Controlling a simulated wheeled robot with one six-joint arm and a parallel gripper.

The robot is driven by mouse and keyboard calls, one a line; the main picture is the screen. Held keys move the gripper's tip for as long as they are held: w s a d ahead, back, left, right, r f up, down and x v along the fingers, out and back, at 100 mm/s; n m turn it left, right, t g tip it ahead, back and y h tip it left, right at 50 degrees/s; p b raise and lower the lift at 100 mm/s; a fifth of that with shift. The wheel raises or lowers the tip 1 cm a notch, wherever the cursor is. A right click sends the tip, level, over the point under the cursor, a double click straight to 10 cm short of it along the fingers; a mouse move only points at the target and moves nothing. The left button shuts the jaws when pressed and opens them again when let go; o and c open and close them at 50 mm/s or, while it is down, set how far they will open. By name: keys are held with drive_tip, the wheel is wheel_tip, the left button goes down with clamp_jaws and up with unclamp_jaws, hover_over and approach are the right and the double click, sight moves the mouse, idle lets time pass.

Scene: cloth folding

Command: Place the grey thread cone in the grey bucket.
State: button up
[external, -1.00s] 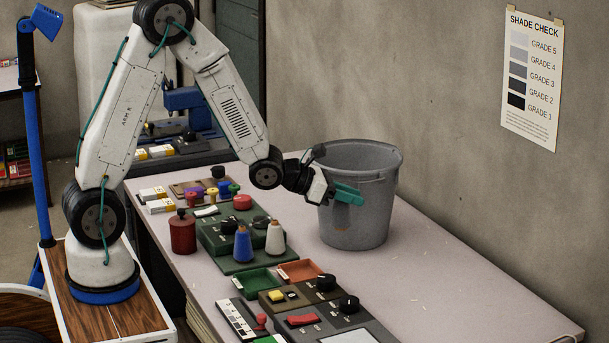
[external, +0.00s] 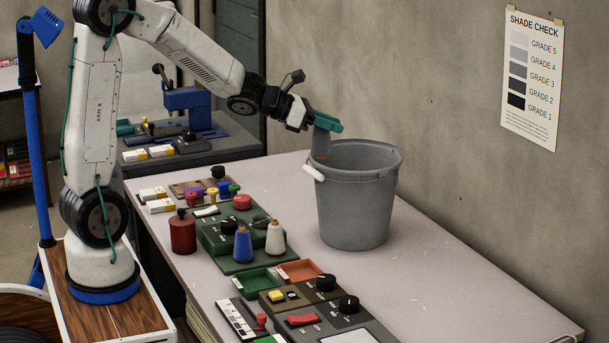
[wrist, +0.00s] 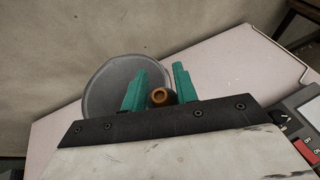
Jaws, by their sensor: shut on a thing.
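My gripper (external: 325,122) is shut on the grey thread cone (external: 321,144), which hangs below the teal fingers with an orange-brown end downward. In the wrist view the cone's brown end (wrist: 159,96) shows between the fingers (wrist: 161,76). The grey bucket (external: 355,212) stands upright on the table. In the external view the cone is at the left part of the bucket's rim, about rim height or just above. In the wrist view the bucket (wrist: 100,92) lies behind and left of the fingers. The bucket's floor is hidden in the external view.
A blue cone (external: 243,245) and a white cone (external: 275,238) stand on a green board left of the bucket. A red canister (external: 183,232) and control panels (external: 305,320) line the table's left side. The table right of the bucket is clear. A wall rises behind.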

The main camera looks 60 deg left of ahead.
drive_tip(key=s+a, duration=0.5)
drive_tip(key=a, duration=0.5)
drive_tip(key=s+a+f+m+h, duration=0.1)
drive_tip(key=s+a, duration=0.5)
drive_tip(key=s, duration=0.5)
drive_tip(key=s+a, duration=0.6)
drive_tip(key=s, duration=0.4)
drive_tip(key=t+h, duration=0.1)
drive_tip(key=t, duration=0.2)
hover_over(318, 205)
drive_tip(key=a+f+v, duration=0.1)
drive_tip(key=v, duration=0.8)
wheel_tip(318, 205, down, 13)
drive_tip(key=shift+g, duration=0.6)
drive_tip(key=w+f, duration=0.1)
drive_tip(key=f, duration=0.2)
drive_tip(key=w+d+f, duration=0.1)
drive_tip(key=f, duration=0.2)
drive_tip(key=w+f, duration=0.1)
drive_tip(key=f, duration=0.3)
drive_tip(key=shift+w+d, duration=0.35)
drive_tip(key=shift+w+d+g+y, duration=0.25)
drive_tip(key=shift+w+g+y, duration=0.25)
drive_tip(key=shift+w+g, duration=0.4)
drive_tip(key=shift+s+f, duration=0.2)
drive_tip(key=shift+f, duration=1.3)
